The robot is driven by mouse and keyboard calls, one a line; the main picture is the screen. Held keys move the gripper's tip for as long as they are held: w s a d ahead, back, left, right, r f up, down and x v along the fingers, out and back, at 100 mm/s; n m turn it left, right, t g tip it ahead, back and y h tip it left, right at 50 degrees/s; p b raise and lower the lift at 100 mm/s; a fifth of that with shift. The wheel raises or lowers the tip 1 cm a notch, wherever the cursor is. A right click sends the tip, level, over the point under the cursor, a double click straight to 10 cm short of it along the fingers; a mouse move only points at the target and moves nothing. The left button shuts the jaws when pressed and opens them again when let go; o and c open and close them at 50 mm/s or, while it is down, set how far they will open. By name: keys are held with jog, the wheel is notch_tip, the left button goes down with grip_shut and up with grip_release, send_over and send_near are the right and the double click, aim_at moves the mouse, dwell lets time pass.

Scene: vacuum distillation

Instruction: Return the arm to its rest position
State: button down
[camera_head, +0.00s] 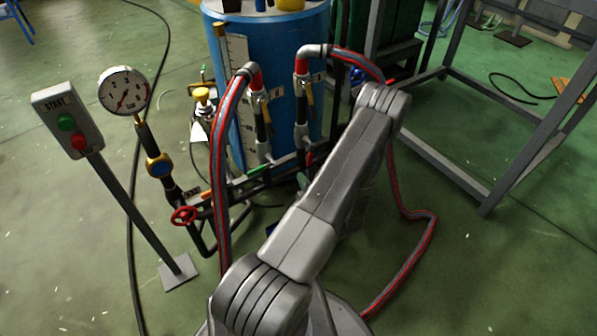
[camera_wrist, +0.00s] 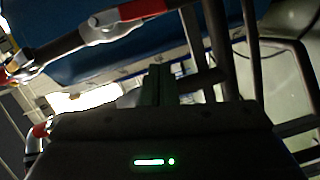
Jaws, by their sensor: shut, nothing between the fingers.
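My arm reaches from the bottom of the head view up and right toward the blue tank (camera_head: 285,75), its grey links covering part of the pipework. My gripper (camera_wrist: 161,80) shows in the wrist view as dark fingers close together, shut and empty, above a dark body with a green light. In the head view the gripper is mostly hidden behind the arm. In the wrist view a pipe with a red-handled valve (camera_wrist: 112,22) crosses above the fingers, apart from them in the picture; the depth between them is unclear.
Red-striped hoses (camera_head: 222,160) loop left and right of the arm. A pressure gauge (camera_head: 123,91), a red handwheel (camera_head: 184,215) and a button box (camera_head: 68,120) on a post stand left. A grey metal frame (camera_head: 535,135) stands right. The green floor is open at far left and lower right.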

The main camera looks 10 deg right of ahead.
jog(key=s, duration=0.4)
jog(key=s+p, duration=0.1)
jog(key=shift+s+d, duration=0.3)
jog(key=shift+s, duration=0.1)
